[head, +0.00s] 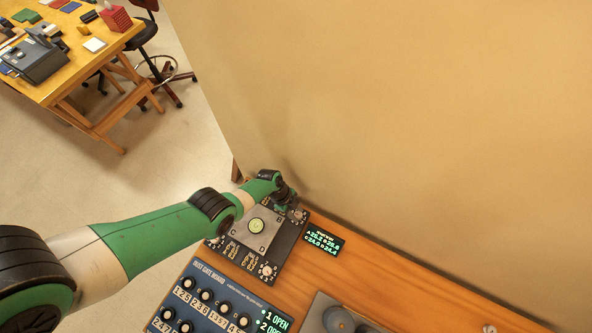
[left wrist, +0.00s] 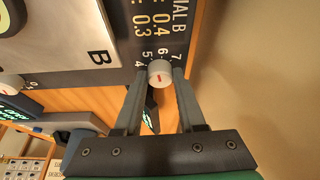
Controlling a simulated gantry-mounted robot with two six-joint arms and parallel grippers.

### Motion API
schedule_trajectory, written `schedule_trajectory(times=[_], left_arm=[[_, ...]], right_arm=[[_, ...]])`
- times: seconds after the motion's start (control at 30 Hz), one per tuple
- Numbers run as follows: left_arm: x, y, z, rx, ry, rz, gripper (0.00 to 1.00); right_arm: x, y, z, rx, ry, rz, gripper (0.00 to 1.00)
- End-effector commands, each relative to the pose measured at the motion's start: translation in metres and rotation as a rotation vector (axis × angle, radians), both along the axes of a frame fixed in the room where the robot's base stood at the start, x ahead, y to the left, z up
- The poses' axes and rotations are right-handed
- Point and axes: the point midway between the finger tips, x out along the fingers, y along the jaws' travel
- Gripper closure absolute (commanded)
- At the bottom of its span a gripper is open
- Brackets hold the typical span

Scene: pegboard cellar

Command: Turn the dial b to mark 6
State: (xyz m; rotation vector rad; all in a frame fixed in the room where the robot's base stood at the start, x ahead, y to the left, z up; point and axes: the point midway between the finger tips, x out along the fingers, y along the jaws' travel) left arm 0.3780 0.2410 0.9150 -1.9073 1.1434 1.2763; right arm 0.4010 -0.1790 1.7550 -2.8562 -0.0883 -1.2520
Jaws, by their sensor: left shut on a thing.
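Dial b is a small white round knob (left wrist: 160,73) with a short red mark, on a dark panel (head: 283,254). The panel's printed "DIAL B" label is partly cut off at the top of the left wrist view. Several digits, among them 5 and 7, curve around the knob's far side; which one the red mark meets is unclear. My left gripper (head: 290,204) is at the panel's upper corner in the head view. In the left wrist view its two fingers are shut on the knob, one on each side. My right gripper is not in view.
A light square plate (head: 240,237) with a round centre sits mid-panel. A small lit display (head: 323,243) lies right of the panel. A blue switch board (head: 190,312) and a grey fixture (head: 317,313) are nearer. A tan wall rises close behind the wooden bench (head: 400,287).

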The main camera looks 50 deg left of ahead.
Motion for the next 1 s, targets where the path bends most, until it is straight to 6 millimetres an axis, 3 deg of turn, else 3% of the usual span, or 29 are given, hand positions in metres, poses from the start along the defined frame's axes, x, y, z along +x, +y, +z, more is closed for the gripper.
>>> schedule_trajectory(times=[0.43, 1.0], left_arm=[[0.003, 0.002, -0.003, 0.003, -0.002, -0.266, 1.0], [0.002, 0.002, -0.001, 0.003, -0.002, -0.313, 1.0]], right_arm=[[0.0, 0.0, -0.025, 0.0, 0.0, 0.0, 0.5], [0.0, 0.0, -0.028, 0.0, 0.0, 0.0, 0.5]])
